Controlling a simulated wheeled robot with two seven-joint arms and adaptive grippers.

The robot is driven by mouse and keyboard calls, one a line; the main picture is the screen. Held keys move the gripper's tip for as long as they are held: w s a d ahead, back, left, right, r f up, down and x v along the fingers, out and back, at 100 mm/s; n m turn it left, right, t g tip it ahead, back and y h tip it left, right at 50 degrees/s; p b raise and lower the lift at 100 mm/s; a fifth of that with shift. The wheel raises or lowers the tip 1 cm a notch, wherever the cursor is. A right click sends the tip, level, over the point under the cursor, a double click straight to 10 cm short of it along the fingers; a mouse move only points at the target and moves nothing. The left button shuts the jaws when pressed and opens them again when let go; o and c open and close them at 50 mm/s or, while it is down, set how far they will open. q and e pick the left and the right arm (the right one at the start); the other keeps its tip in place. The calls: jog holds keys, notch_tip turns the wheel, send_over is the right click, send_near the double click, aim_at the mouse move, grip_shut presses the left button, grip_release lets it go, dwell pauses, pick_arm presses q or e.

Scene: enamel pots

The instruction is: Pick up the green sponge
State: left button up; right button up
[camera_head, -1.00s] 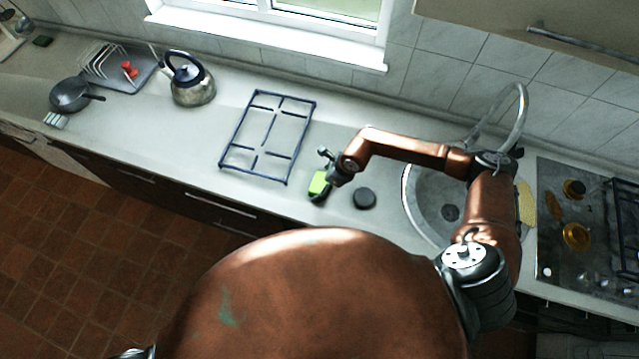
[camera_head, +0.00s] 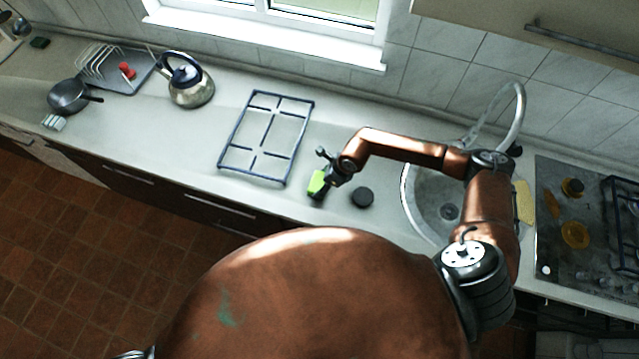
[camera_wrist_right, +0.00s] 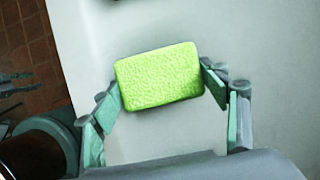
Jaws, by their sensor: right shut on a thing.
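The green sponge (camera_head: 317,182) is a bright block near the front edge of the counter, between the blue rack and a dark round disc. My right gripper (camera_head: 323,180) reaches down to it from the right. In the right wrist view the sponge (camera_wrist_right: 160,77) sits between the two fingers of the gripper (camera_wrist_right: 164,88), which press on its left and right ends. I cannot tell whether the sponge touches the counter or is slightly above it. My left gripper does not show clearly in any view.
The blue rack (camera_head: 267,137) lies left of the sponge and the dark disc (camera_head: 362,197) right of it. The sink (camera_head: 424,212) and stove (camera_head: 574,240) are further right. A kettle (camera_head: 189,88) and a pan (camera_head: 68,97) stand at left. Counter between kettle and rack is clear.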

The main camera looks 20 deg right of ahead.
aim_at(318, 182)
jog(key=shift+r, duration=0.4)
notch_tip(318, 182, up, 3)
jog(key=shift+s+f+b, duration=0.15)
jog(key=shift+f+b, duration=0.05)
jog(key=shift+b, duration=0.55)
jog(key=s+d+r+b, duration=0.2)
jog(key=s+r+b, duration=0.1)
jog(key=s+r, duration=0.6)
jog(key=s, duration=0.4)
jog(key=shift+s+d+r, duration=0.25)
jog(key=shift+d+r, duration=0.05)
jog(key=shift+o, duration=1.1)
jog(key=c, duration=0.4)
